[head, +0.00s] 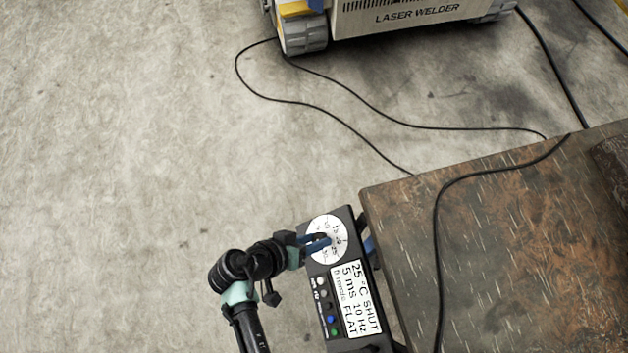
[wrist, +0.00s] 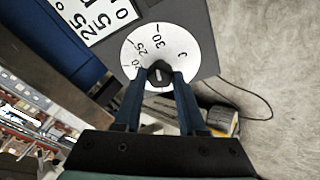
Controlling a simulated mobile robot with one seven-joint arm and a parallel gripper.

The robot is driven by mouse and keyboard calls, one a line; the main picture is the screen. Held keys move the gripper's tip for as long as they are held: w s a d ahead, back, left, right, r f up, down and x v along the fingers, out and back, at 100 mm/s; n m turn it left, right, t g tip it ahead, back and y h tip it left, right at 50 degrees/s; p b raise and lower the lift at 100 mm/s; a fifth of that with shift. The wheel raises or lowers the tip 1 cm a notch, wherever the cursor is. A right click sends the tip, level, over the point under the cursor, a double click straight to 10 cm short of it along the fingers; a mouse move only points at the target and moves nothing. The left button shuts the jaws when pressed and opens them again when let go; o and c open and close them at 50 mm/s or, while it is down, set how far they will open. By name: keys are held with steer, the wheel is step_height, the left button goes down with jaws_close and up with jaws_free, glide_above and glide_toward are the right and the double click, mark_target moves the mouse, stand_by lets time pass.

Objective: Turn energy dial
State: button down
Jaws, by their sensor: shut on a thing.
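The energy dial is a small black knob (wrist: 158,74) at the centre of a round white scale plate (head: 322,226) with printed numbers. The plate is at the top end of a dark control panel (head: 316,268). In the wrist view the scale (wrist: 184,42) shows 20, 25 and 30 around the knob. My gripper (head: 326,239) reaches the panel from the left in the head view. In the wrist view its two blue fingers (wrist: 159,80) are on either side of the knob, shut on it. The fingers hide part of the knob and the lower scale.
A white display (head: 356,299) reads 25 °C, SHUT, 5 ms, 10 Hz and FLAT. Small coloured buttons (head: 327,308) sit beside it. A rusty metal table (head: 490,240) stands close on the right. A laser welder (head: 400,18) and black cables (head: 340,85) are on the concrete floor beyond.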

steer(key=shift+f+m+b, duration=0.1)
steer(key=shift+m+b, duration=0.2)
steer(key=shift+m, duration=0.3)
steer(key=shift+c, duration=2.4)
jaws_free()
steer(key=v, duration=1.3)
steer(key=shift+p, duration=0.35)
steer(key=shift+w+a, duration=0.1)
